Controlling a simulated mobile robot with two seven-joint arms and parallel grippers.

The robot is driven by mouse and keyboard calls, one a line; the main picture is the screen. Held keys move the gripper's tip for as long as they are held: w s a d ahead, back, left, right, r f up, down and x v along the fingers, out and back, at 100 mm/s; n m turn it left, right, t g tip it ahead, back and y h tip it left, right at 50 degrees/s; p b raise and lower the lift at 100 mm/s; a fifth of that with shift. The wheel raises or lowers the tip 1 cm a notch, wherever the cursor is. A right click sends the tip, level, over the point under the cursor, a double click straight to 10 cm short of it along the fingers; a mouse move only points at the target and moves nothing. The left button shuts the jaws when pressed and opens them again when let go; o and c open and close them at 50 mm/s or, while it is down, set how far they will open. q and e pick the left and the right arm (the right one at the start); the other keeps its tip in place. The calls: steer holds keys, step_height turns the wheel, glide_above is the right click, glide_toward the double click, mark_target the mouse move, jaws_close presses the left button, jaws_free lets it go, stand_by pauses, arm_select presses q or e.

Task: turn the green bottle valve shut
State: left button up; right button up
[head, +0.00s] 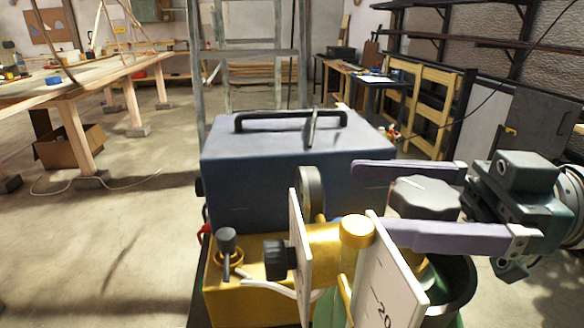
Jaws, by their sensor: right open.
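The valve's dark, lobed knob (424,194) sits at the right of the brass regulator body (356,232) in the head view. My right gripper (368,200) comes in from the right with two purple fingers, one on the far side and one on the near side of the knob. The fingers are open, the knob lies between them, and gaps seem to show; contact cannot be told. The green bottle (322,312) shows only in part at the bottom, hidden behind the gauges and fittings. My left gripper is not in view.
Two white-faced gauges, seen nearly edge-on, stand left (300,255) and right (388,285) of the brass body. A blue box with a black handle (285,145) stands behind, a yellow box (250,262) in front of it.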

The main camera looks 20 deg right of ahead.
mark_target(400, 182)
steer(key=shift+w+a, duration=0.1)
